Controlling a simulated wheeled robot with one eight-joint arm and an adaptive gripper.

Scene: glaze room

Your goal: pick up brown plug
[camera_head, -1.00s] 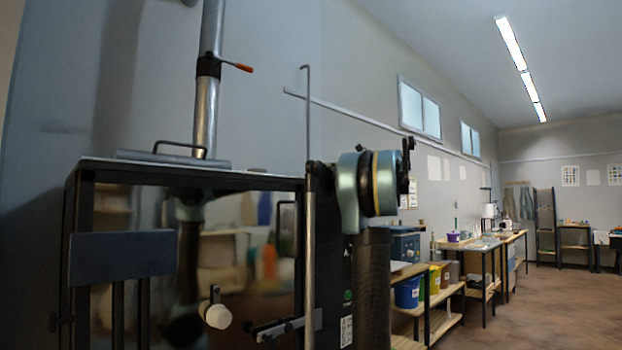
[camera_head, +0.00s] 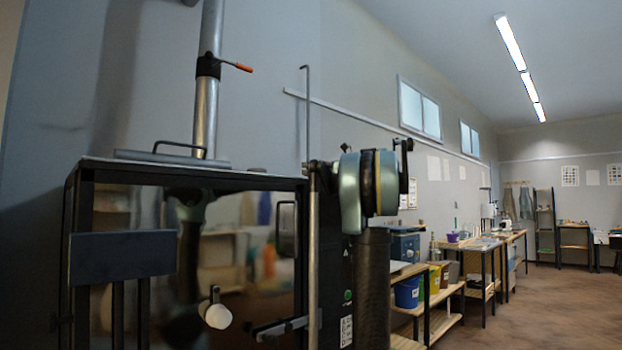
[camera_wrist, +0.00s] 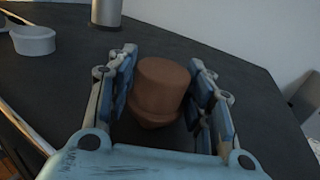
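In the head view I cannot make out the plug or the gripper's fingers.
In the wrist view, a dark flat top (camera_wrist: 75,70) bears a grey cup-like piece (camera_wrist: 33,40) and a metal tube (camera_wrist: 106,12). In the head view, a black-framed cabinet (camera_head: 185,172) stands close at left. Shelves with buckets (camera_head: 407,292) line the wall; the floor (camera_head: 560,310) is clear.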

